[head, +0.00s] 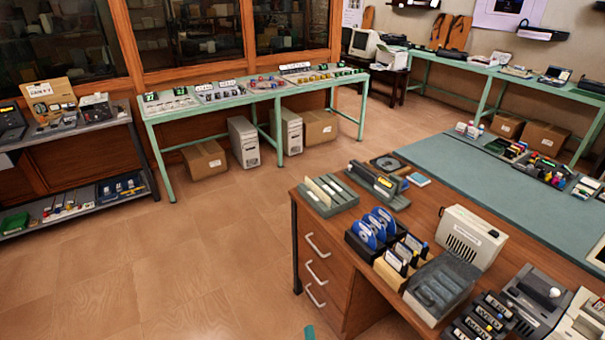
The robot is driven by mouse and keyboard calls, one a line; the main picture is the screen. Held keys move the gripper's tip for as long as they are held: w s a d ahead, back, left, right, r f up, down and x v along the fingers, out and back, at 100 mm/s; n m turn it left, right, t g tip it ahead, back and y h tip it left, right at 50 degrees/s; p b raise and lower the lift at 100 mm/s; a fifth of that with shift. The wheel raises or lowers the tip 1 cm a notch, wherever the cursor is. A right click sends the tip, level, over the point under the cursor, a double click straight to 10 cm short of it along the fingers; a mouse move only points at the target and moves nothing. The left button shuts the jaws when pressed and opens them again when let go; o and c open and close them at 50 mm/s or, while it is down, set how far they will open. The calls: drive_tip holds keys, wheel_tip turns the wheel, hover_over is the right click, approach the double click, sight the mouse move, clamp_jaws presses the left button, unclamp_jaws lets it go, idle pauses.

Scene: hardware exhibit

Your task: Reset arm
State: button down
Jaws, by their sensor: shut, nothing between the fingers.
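My gripper does not show in the head view. A small teal piece (309,332) sticks up at the bottom edge, over the floor. I cannot tell what it belongs to. The task names no object.
A wooden desk (333,271) with drawers and a teal mat (464,178) stands at the right, crowded with disks, card holders and boxes. A green table (157,114) stands at the back, a grey shelf (88,204) at the left. The wooden floor (190,260) between is clear.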

drive_tip(key=s+r+m+g+h, duration=0.1)
drive_tip(key=s+r+m, duration=0.3)
drive_tip(key=s, duration=0.7)
drive_tip(key=s+a+r+m+g+h, duration=0.1)
drive_tip(key=s+r+m, duration=0.4)
drive_tip(key=s, duration=0.7)
drive_tip(key=s+a+r+m+g, duration=0.1)
drive_tip(key=s+r+m, duration=0.3)
drive_tip(key=s, duration=0.7)
drive_tip(key=shift+s+a+r+m+g+h, duration=0.2)
drive_tip(key=shift+r+m+g+h, duration=0.3)
drive_tip(key=shift+r, duration=0.45)
